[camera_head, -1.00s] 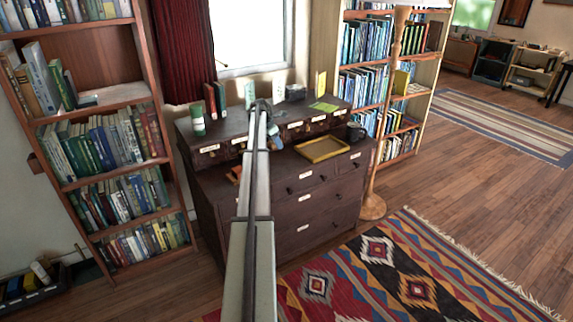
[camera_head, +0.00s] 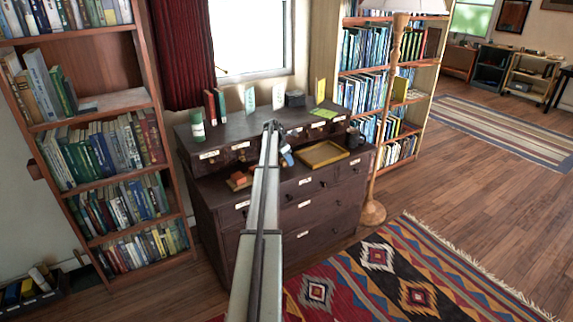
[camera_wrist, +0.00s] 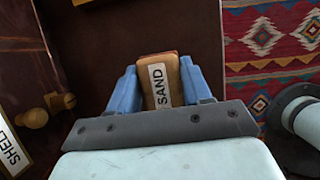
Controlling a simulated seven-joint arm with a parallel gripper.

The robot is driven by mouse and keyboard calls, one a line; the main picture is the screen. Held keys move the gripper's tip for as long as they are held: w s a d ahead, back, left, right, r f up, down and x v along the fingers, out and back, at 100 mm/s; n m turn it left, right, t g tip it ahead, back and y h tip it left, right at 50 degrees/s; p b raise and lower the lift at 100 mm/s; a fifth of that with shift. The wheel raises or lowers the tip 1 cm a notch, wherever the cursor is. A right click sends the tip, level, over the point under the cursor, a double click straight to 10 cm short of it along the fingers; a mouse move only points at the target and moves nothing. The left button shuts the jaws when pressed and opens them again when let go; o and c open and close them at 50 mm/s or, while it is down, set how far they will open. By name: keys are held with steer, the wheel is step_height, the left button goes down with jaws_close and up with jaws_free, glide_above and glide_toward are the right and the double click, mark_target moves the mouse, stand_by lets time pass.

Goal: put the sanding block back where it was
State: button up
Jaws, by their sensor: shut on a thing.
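The sanding block (camera_wrist: 160,85) is a small tan and brown block with a white label reading "SAND". In the wrist view it sits between the two blue fingers of my gripper (camera_wrist: 160,76), which is shut on it. In the head view my gripper (camera_head: 286,157) is over the dark wooden chest (camera_head: 320,205), left of a yellow tray (camera_head: 311,163). The block cannot be made out clearly there. An orange-red object (camera_head: 240,180) lies on the chest's lower ledge, left of my arm.
Bookcases flank the chest. A patterned rug (camera_head: 400,270) lies in front.

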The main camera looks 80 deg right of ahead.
steer(key=shift+f, duration=1.25)
steer(key=shift+f, duration=0.1)
steer(key=o, duration=1.1)
steer(key=v, duration=1.2)
